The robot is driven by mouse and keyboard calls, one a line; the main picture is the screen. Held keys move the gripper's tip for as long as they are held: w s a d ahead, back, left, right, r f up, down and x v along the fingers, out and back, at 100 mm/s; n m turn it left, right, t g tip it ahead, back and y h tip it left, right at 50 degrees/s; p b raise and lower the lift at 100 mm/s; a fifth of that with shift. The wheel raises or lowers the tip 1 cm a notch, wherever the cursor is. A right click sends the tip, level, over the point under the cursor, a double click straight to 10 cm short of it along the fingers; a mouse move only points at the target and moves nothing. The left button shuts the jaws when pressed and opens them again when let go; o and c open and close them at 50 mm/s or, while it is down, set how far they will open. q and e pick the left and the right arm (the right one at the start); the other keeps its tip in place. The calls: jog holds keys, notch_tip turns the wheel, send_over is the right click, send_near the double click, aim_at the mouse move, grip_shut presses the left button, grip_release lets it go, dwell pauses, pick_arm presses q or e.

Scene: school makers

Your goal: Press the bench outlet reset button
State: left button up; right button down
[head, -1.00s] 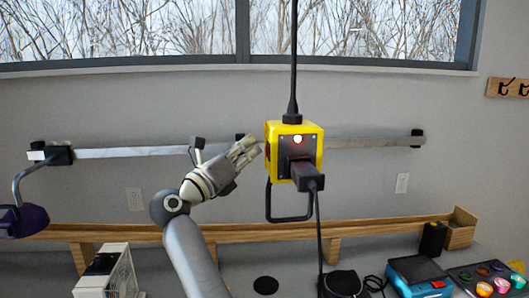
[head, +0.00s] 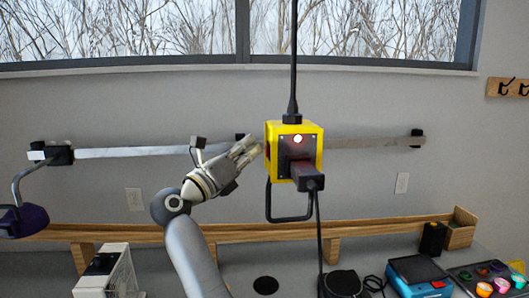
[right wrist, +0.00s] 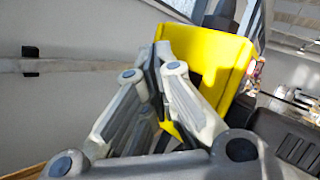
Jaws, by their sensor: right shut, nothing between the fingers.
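The yellow outlet box (head: 311,130) hangs from a black cable in the head view. In the right wrist view the gripper's fingers (right wrist: 160,70) are closed together in front of the yellow box (right wrist: 208,62). My left gripper is not in view.
A wooden shelf (head: 380,226) runs along the back of the bench. A black loop handle (head: 290,218) and a cord hang below the box. A blue device (head: 415,268) stands at lower right. A metal rail (head: 370,143) is on the wall behind.

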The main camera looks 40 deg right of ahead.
jog(key=shift+s+d, duration=0.2)
jog(key=shift+d, duration=0.2)
dwell(0.3)
jog(key=shift+w+a, duration=0.2)
jog(key=shift+a, duration=0.25)
jog(key=w+a+b, duration=0.1)
jog(key=w+a, duration=0.2)
jog(key=a, duration=0.2)
dwell(0.5)
jog(key=shift+w, duration=0.1)
dwell(0.6)
